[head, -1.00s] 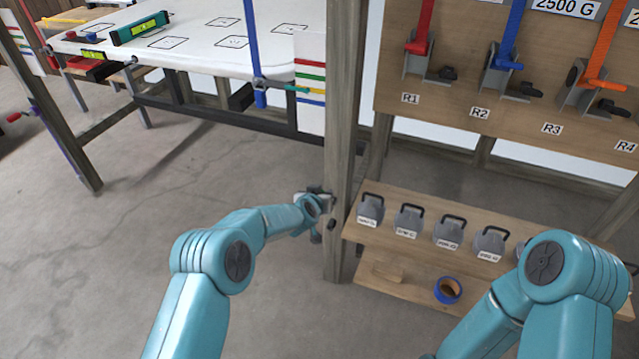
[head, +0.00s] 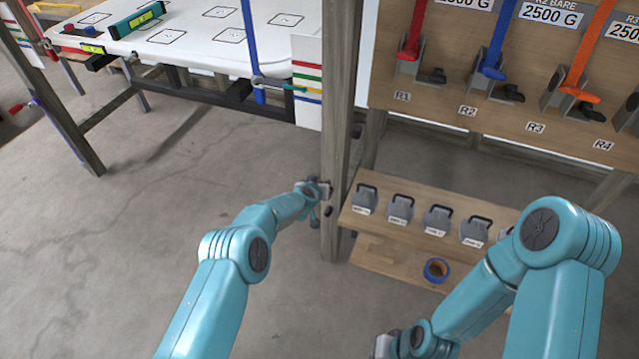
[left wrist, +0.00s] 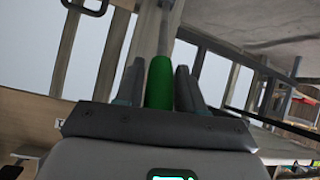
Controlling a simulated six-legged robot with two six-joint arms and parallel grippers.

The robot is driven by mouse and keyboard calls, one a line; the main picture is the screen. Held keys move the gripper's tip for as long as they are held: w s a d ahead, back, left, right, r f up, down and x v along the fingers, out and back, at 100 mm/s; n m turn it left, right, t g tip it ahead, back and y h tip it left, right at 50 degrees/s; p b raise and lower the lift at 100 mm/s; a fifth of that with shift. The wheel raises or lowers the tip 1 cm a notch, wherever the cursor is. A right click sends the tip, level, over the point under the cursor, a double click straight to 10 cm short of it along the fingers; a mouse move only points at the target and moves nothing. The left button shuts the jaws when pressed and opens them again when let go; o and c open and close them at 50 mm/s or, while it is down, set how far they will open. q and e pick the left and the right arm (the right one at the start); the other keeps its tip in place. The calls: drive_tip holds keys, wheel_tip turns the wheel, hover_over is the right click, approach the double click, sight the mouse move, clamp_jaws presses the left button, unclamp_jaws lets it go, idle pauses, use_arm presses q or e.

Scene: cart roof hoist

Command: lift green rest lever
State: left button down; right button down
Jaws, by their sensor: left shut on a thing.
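The green lever (left wrist: 159,82) stands up between the two grey fingers of my left gripper (left wrist: 160,88) in the left wrist view. The fingers are closed around its green grip. In the head view my left gripper (head: 322,190) is at the wooden post, and the lever there is hidden or too small to make out. My right gripper (head: 385,345) shows only partly at the bottom edge of the head view, low over the floor. Its fingers cannot be made out.
The wooden post (head: 336,120) stands beside my left gripper. To its right, a low shelf (head: 385,262) bears several grey weights and a blue tape roll (head: 436,270). Above is a board (head: 450,110) with coloured straps. A white panel (head: 190,55) lies back left. Floor at left is clear.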

use_arm(q)
drive_tip(key=shift+a+f, duration=0.1)
drive_tip(key=c, duration=0.8)
unclamp_jaws()
drive_tip(key=shift+s+r, duration=0.35)
drive_tip(key=shift+r, duration=0.05)
drive_tip(key=v, duration=1.5)
drive_tip(key=shift+s+a+r, duration=0.1)
drive_tip(key=shift+s+r, duration=0.05)
